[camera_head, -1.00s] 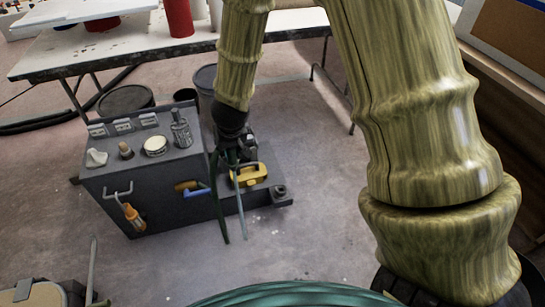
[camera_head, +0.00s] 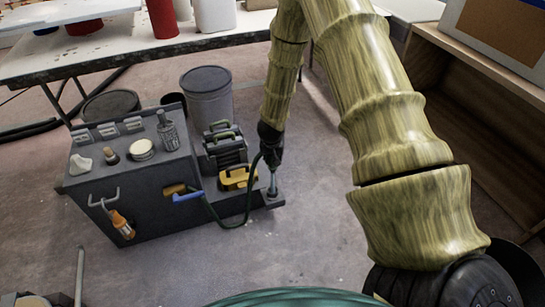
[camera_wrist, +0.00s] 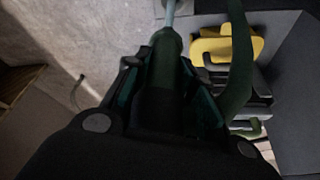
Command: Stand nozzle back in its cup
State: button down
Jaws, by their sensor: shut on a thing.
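My gripper (camera_head: 271,148) points down over the right end of the cart's low shelf. It is shut on the dark green nozzle (camera_wrist: 166,72), whose body lies between the fingers in the wrist view. The nozzle's thin grey spout (camera_head: 272,182) hangs nearly upright below the gripper. The small dark cup (camera_head: 273,198) is at the shelf's right end. The spout's lower end meets the cup's place; I cannot tell whether it is inside or just above.
A grey bin (camera_head: 208,97) stands behind. The floor in front is clear.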

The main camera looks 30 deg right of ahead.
aim_at(272, 172)
jog(key=shift+f+b, duration=4.15)
jog(key=shift+b, duration=0.15)
jog(key=shift+f, duration=0.7)
jog(key=shift+s+a+p, duration=0.1)
jog(key=shift+a+p, duration=0.05)
jog(key=shift+p, duration=0.25)
jog(key=shift+f, duration=0.2)
jog(key=shift+f, duration=0.35)
jog(key=shift+f+b, duration=0.95)
jog(key=shift+f, duration=1)
jog(key=c, duration=1.1)
grip_release()
